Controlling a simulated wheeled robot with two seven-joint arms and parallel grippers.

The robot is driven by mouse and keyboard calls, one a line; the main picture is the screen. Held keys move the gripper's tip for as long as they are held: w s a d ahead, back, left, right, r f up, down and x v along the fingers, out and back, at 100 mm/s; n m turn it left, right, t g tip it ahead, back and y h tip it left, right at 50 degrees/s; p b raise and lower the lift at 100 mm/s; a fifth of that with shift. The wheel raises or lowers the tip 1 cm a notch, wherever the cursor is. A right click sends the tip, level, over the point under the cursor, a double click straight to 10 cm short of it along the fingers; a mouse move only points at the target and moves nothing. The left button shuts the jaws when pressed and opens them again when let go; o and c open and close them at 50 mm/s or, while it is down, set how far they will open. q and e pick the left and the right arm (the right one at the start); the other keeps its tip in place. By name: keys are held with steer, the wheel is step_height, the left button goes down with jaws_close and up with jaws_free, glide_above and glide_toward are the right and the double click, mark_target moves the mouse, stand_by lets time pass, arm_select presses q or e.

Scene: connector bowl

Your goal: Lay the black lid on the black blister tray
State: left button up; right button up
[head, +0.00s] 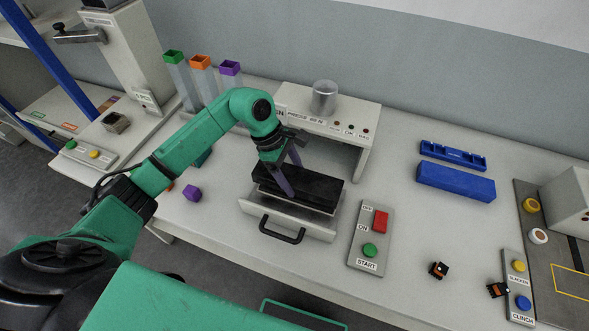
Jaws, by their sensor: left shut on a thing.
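The black lid (318,186) is a flat dark slab in the middle of the head view. My left gripper (290,180) comes down on it from above and is shut on it, with one purple finger on the near side. The lid is over the black blister tray (289,199), whose dark edge shows just under it in the pulled-out drawer of the press. Most of the tray is hidden by the lid. I cannot tell whether lid and tray touch. My right gripper is not in view.
The drawer (262,214) has a black handle and sits before the white press (350,125). A control panel (370,235) stands to its right. Blue trays (456,182) lie farther right, with a purple cube (192,193) at left. Bench between the panel and connectors (439,270) is clear.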

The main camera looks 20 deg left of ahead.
arm_select(q)
steer(key=f, duration=0.1)
steer(key=w+f+b, duration=0.1)
steer(key=shift+w+f, duration=0.15)
steer(key=shift+f, duration=0.5)
steer(key=shift+s+f+b, duration=0.3)
steer(key=shift+f+b, duration=0.3)
steer(key=shift+b, duration=0.2)
steer(key=shift+w+f+b, duration=0.15)
steer(key=shift+f+b, duration=0.25)
steer(key=shift+f, duration=0.05)
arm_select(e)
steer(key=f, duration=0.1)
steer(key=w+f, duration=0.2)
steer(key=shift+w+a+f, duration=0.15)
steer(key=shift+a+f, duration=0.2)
arm_select(q)
steer(key=o, duration=1.2)
steer(key=shift+o, duration=0.2)
steer(key=shift+r, duration=0.15)
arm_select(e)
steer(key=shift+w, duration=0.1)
